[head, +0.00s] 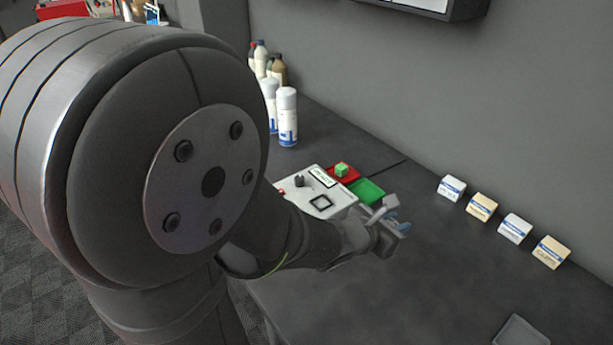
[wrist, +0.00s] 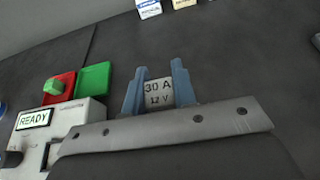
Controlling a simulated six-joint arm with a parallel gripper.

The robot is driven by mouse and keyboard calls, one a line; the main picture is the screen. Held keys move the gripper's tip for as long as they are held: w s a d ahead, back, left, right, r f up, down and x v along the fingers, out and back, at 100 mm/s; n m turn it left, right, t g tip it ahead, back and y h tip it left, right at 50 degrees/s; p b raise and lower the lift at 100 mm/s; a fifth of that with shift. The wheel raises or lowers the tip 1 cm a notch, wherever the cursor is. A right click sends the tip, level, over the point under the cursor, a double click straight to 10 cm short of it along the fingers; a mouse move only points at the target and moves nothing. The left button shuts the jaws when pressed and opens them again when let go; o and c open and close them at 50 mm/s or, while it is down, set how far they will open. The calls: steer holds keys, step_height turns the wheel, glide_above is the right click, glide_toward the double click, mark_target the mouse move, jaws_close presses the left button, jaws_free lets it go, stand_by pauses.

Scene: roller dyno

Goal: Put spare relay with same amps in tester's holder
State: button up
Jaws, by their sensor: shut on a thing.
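My gripper (wrist: 156,92) is shut on a pale grey relay (wrist: 159,93) marked "30 A 12 V", seen between the blue fingertips in the wrist view. In the head view my gripper (head: 389,223) holds the grey relay (head: 391,201) above the bench, right of the tester. The white tester (head: 338,197) has a READY display (head: 321,177) and a dark square holder (head: 320,202); my gripper partly hides the tester in the wrist view (wrist: 80,117). A green relay (head: 341,169) sits in the red tray (head: 353,177) behind the tester. The green tray (head: 367,192) beside it looks empty.
Several labelled boxes (head: 514,228) stand in a row along the wall at the right. Spray cans (head: 287,116) and bottles stand at the back left. A grey tray (head: 521,332) lies at the front right. The bench between is clear.

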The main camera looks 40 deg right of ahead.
steer(key=w+f, duration=0.1)
steer(key=w, duration=0.1)
steer(key=w+f, duration=0.1)
steer(key=w, duration=0.1)
steer(key=w+d+f, duration=0.1)
steer(key=w+f, duration=0.1)
steer(key=shift+w, duration=0.3)
steer(key=shift+f, duration=2)
steer(key=shift+f, duration=0.1)
steer(key=o, duration=1)
steer(key=shift+a+r, duration=0.15)
steer(key=shift+r, duration=0.05)
steer(key=v, duration=1)
steer(key=shift+a+r, duration=0.1)
steer(key=shift+a, duration=0.15)
steer(key=shift+o, duration=0.3)
steer(key=shift+a+r, duration=0.2)
steer(key=shift+a, duration=0.4)
